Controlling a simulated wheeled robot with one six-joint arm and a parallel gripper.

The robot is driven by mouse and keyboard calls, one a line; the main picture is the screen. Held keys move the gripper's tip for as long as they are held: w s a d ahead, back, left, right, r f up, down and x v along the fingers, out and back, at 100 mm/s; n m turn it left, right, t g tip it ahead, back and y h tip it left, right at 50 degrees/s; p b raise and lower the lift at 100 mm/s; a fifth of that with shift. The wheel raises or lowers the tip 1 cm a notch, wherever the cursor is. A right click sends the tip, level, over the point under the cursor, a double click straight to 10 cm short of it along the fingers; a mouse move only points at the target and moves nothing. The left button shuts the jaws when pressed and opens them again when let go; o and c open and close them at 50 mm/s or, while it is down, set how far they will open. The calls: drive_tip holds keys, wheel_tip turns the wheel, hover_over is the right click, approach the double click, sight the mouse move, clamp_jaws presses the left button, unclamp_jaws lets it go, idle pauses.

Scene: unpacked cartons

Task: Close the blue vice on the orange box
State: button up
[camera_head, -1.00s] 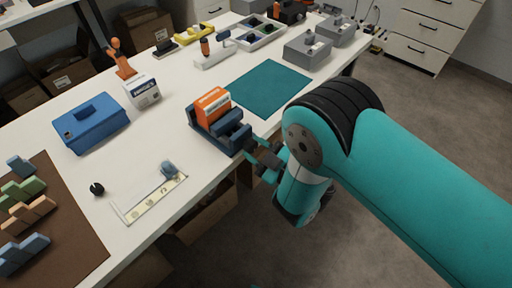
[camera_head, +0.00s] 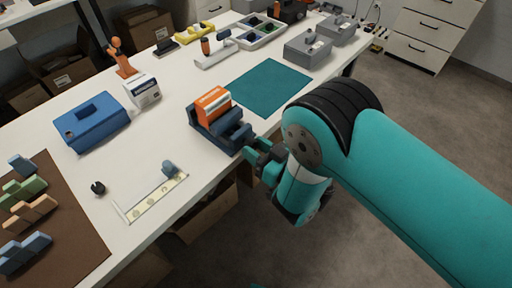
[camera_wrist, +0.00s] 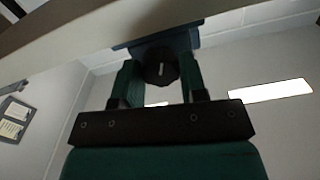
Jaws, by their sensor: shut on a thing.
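The blue vice (camera_head: 225,137) stands at the near edge of the white table in the head view. The orange box (camera_head: 212,103), with a white band, stands upright in the vice between its jaws; I cannot tell whether the front jaw touches it. My gripper (camera_head: 255,156) is at the vice's front end, just past the table edge. In the wrist view its two green fingers (camera_wrist: 158,76) are shut on a dark round knob (camera_wrist: 160,63) with a white mark. The blue vice's underside or end (camera_wrist: 180,40) shows behind the knob. The box is hidden there.
A green mat (camera_head: 268,87) lies right of the vice. A blue toolbox (camera_head: 93,125) and a white carton (camera_head: 143,92) stand to its left. A white-edged ruler-like piece (camera_head: 155,198) lies near the front edge. Grey boxes (camera_head: 307,48) stand further back.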

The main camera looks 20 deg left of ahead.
idle(0.4)
drive_tip(key=o, duration=0.9)
drive_tip(key=shift+w, duration=0.1)
drive_tip(key=shift+o, duration=0.2)
